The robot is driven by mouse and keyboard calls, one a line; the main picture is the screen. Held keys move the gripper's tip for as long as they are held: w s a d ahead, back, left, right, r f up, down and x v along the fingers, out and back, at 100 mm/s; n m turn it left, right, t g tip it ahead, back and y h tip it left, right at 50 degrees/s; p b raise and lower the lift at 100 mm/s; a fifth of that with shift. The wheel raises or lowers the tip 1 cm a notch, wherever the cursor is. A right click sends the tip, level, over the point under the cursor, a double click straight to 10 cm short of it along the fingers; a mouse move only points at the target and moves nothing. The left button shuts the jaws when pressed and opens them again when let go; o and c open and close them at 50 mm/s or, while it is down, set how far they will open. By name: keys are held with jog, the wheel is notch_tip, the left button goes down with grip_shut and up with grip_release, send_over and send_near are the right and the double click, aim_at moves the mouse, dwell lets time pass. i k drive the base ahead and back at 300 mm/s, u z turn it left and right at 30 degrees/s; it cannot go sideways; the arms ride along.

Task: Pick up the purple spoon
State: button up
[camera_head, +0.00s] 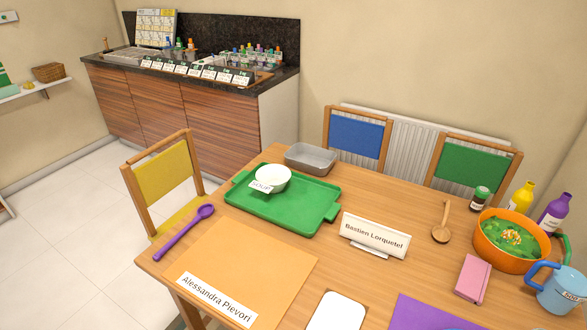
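The purple spoon (184,233) lies on the wooden table (331,255) near its left edge, to the left of the orange placemat. Its bowl is at the upper right, towards the green tray, and its handle runs down to the lower left. Nothing covers it. My gripper is not in view, so I cannot see its state.
A green tray (295,213) with a white bowl (273,177) labelled SOUP lies behind the spoon. The orange placemat (245,265) is right of it. A yellow chair (165,180) stands close to the table's left edge. An orange pot (489,251) and bottles crowd the right end.

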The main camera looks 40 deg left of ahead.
aim_at(204, 211)
jog(key=u, duration=4.45)
jog(key=i, duration=1.7)
jog(key=z, duration=1.55)
